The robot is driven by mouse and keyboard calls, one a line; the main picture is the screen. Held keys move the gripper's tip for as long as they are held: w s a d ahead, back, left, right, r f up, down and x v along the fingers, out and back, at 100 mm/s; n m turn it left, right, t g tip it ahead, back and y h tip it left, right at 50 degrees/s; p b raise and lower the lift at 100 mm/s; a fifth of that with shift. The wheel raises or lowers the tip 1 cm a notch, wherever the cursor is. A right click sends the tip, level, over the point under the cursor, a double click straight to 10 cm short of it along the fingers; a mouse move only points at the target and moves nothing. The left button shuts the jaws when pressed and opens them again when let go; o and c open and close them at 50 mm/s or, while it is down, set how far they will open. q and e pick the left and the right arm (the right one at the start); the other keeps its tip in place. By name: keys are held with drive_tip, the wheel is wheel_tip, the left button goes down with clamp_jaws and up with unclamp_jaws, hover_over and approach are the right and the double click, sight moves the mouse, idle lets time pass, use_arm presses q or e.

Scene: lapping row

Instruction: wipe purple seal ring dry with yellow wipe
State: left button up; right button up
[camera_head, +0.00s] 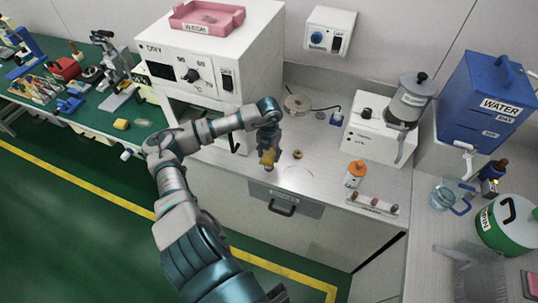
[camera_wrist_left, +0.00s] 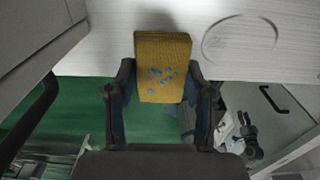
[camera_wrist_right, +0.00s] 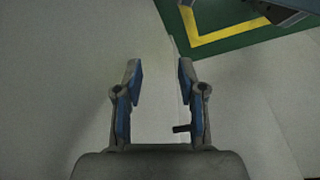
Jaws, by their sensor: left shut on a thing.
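My left gripper (camera_head: 267,146) is shut on the yellow wipe (camera_head: 267,158), just above the front part of the metal worktop. In the left wrist view the wipe (camera_wrist_left: 162,62) stands upright between the fingers (camera_wrist_left: 163,85), with several blue specks on its face. A small purplish patch shows at the wipe's lower end in the head view; I cannot tell whether it is the purple seal ring, which I cannot make out clearly elsewhere. My right gripper (camera_wrist_right: 160,78) is open and empty in the right wrist view, and out of the head view.
A small brass-coloured piece (camera_head: 298,154) lies right of the wipe, near a faint circle (camera_head: 299,173) on the worktop. An orange-capped bottle (camera_head: 355,173) and a rack (camera_head: 372,204) stand further right. The white oven (camera_head: 210,72) stands behind my left arm. Another yellow block (camera_head: 121,124) lies on the green bench.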

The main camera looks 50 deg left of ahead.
use_arm(q)
drive_tip(key=shift+a+r+p, duration=0.25)
drive_tip(key=shift+r+p, duration=0.05)
drive_tip(key=shift+r, duration=0.2)
drive_tip(key=shift+d+r, duration=0.15)
drive_tip(key=shift+r, duration=0.35)
drive_tip(key=shift+r+p, duration=0.65)
drive_tip(key=shift+r, duration=0.05)
use_arm(e)
drive_tip(key=f, duration=0.1)
drive_tip(key=s+d+f, duration=0.1)
drive_tip(key=f, duration=0.3)
drive_tip(key=shift+s+d, duration=0.4)
drive_tip(key=shift+w, duration=0.15)
